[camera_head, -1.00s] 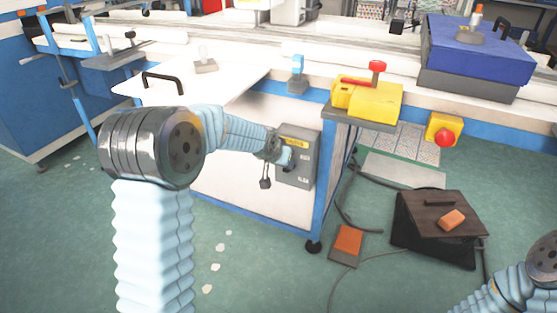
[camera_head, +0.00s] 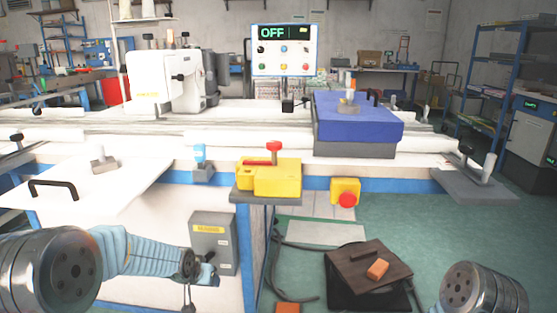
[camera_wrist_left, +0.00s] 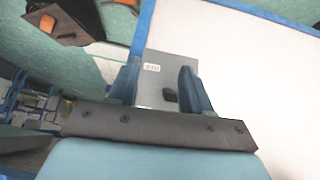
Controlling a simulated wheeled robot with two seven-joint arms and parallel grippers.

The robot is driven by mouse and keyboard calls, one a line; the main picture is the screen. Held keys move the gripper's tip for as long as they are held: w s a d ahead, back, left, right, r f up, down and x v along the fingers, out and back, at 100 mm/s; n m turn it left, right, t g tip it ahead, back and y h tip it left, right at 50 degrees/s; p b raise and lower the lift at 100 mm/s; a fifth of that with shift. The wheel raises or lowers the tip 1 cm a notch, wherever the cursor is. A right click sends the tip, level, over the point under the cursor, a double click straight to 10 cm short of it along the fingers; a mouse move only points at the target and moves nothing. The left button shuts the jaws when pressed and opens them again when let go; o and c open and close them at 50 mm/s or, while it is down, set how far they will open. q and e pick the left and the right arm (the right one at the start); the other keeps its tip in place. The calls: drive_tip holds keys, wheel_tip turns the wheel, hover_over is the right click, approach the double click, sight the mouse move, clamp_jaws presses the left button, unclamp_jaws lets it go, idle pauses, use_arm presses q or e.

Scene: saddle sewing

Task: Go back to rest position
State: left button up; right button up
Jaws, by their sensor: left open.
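My left arm comes in from the lower left in the head view. Its gripper (camera_head: 207,270) is in front of the grey switch box (camera_head: 213,240) on the white side panel of the sewing table. In the left wrist view the two blue fingers of my left gripper (camera_wrist_left: 160,88) stand apart with nothing between them. The grey box (camera_wrist_left: 163,75) with its dark knob shows beyond the fingers, and I see no clear contact. Of my right arm only a rounded grey joint shows at the lower right of the head view; its gripper is out of view.
A yellow device with a red knob (camera_head: 270,177) sits on a table-edge bracket. A red emergency button (camera_head: 346,200) is beside it. A blue case (camera_head: 358,120) stands on the table. A panel (camera_head: 284,50) reads OFF. A dark stool (camera_head: 362,275) stands on the floor.

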use_arm(q)
drive_tip(key=s+d+f+g+h, duration=0.1)
drive_tip(key=s+d+f, duration=0.1)
drive_tip(key=s+f, duration=0.35)
drive_tip(key=s+d+f+g, duration=0.1)
drive_tip(key=s+d+f, duration=0.15)
drive_tip(key=f, duration=0.55)
drive_tip(key=s+d+f+g, duration=0.1)
drive_tip(key=s+d+f, duration=0.1)
drive_tip(key=s, duration=0.5)
drive_tip(key=s+d+f+n+g+h, duration=0.1)
drive_tip(key=s+d+f, duration=0.2)
drive_tip(key=s+f, duration=0.2)
drive_tip(key=s+d+f+n+g+h, duration=0.1)
drive_tip(key=s+d+f+g, duration=0.1)
drive_tip(key=s, duration=0.6)
wheel_tip(320, 180, down, 2)
drive_tip(key=shift+s+d+f, duration=0.1)
drive_tip(key=shift+s+d, duration=0.25)
drive_tip(key=shift+d, duration=0.25)
